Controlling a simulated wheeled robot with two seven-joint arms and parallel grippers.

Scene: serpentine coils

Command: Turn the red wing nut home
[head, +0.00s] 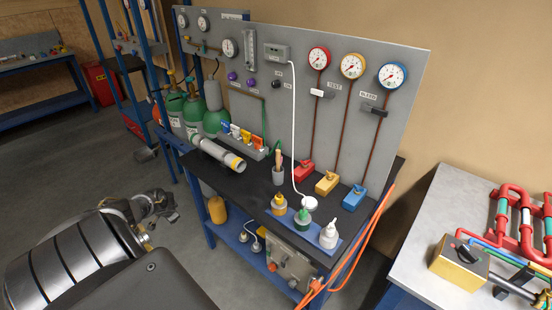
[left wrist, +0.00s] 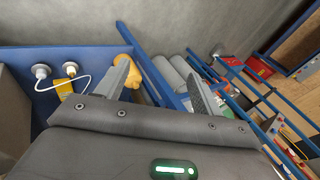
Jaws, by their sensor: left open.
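A red block (head: 304,171) sits on the dark bench top below the red-rimmed gauge, with a small fitting on top. This is the only red piece on the bench that could carry the wing nut, and the nut's shape is too small to tell. My left gripper (head: 158,205) is low, left of the bench and well away from the red block. In the left wrist view my left gripper (left wrist: 160,80) has its two fingers spread apart with nothing held between them. The red block does not show in that view. My right gripper is not in view.
A yellow block (head: 326,184) and a blue block (head: 354,198) stand right of the red one. A grey cylinder (head: 219,155), a tool cup (head: 279,175) and several bottles occupy the bench. Green gas bottles (head: 194,115) stand behind the left end. Orange cables (head: 366,240) hang at the right edge.

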